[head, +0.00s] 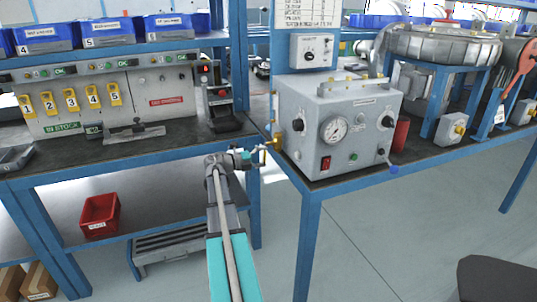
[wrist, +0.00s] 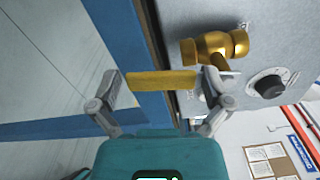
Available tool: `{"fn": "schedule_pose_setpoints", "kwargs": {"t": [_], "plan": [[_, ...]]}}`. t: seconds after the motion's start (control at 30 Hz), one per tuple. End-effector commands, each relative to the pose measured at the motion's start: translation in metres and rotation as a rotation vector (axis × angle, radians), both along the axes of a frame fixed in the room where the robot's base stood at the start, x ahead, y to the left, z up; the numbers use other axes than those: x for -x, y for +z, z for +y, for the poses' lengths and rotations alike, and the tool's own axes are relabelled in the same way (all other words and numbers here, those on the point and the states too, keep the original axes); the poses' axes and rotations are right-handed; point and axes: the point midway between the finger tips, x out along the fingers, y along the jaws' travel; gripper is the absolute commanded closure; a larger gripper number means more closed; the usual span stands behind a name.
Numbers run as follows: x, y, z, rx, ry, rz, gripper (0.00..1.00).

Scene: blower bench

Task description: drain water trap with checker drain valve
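The checker is a grey box (head: 345,105) with a round gauge and black knobs, standing on a blue-framed bench. A brass valve (head: 275,142) sticks out of its left side; it shows large in the wrist view (wrist: 214,47). Its yellow lever (wrist: 160,81) lies crosswise between my fingertips. My gripper (head: 256,152) is at this valve, and its fingers are spread apart in the wrist view (wrist: 160,84). The lever's left end shows a slight gap to the left finger; its right end runs close to the right finger. A blue-tipped fitting (head: 393,169) hangs at the box's lower right. I cannot identify the water trap.
A left bench holds a panel with yellow numbered tags (head: 70,99) and a dark device (head: 222,110). A red bin (head: 100,214) sits on the shelf below. A blue bench post stands close behind my gripper. A large metal blower (head: 445,45) is at back right. The right floor is mostly clear.

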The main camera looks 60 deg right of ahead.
Motion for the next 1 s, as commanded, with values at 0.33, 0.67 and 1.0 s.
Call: {"fn": "schedule_pose_setpoints", "kwargs": {"t": [0.33,0.67,1.0], "plan": [[0.001,0.000,-0.001,0.000,-0.002,0.000,0.00],[-0.015,0.000,0.016,0.000,-0.002,0.000,0.00],[-0.050,0.000,0.053,0.000,-0.002,0.000,0.00]]}}
